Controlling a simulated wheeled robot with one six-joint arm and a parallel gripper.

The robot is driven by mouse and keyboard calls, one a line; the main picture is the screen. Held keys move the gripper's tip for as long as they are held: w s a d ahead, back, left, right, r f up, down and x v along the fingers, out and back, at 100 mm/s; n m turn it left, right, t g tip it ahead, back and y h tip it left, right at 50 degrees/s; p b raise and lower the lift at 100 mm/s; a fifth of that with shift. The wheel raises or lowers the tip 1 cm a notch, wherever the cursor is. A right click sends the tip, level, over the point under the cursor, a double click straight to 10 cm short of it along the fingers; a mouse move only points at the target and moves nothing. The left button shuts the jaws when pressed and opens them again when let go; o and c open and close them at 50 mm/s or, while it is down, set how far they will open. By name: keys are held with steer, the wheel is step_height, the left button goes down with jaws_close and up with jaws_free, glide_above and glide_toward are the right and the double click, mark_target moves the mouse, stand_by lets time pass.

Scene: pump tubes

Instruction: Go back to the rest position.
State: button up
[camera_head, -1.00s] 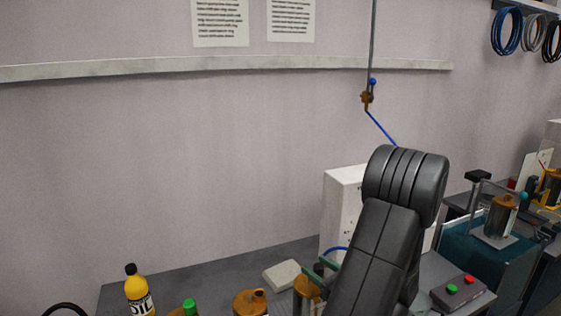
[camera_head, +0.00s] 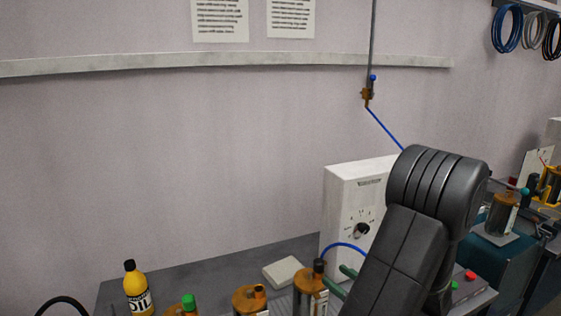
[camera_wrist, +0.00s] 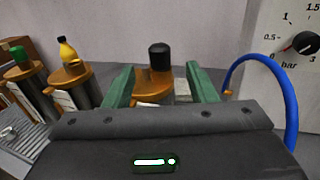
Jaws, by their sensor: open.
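My gripper (camera_wrist: 160,72) is open, its two green fingers spread. Nothing is held. A blue tube (camera_head: 345,246) arches from near its black cap towards the white gauge box (camera_head: 340,205); the tube also shows in the wrist view (camera_wrist: 291,100). My arm hides part of the box.
Left of that cylinder stand another copper-topped cylinder (camera_head: 250,299), a green-capped one (camera_head: 189,303) and a yellow oil bottle (camera_head: 137,290). A white block (camera_head: 283,271) lies behind. On the right are a button box (camera_head: 478,292) and a teal unit (camera_head: 494,256).

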mark_target(323, 266)
steer(key=b+v, duration=0.1)
steer(key=v, duration=0.6)
steer(key=p+x, duration=0.2)
steer(key=x, duration=1.1)
steer(key=shift+a+r+p, duration=0.1)
steer(key=shift+a+p, duration=0.05)
steer(key=shift+p, duration=0.15)
steer(key=shift+w+a+r+p, duration=0.2)
steer(key=shift+w+a+p, duration=0.2)
steer(key=shift+w, duration=0.1)
step_height(323, 266, up, 3)
steer(key=p, duration=0.2)
steer(key=shift+s+d+r+p, duration=0.15)
steer(key=shift+r+p, duration=0.05)
steer(key=shift+p, duration=0.55)
steer(key=shift+r+p, duration=0.8)
steer(key=shift+r, duration=0.35)
steer(key=shift+f, duration=0.1)
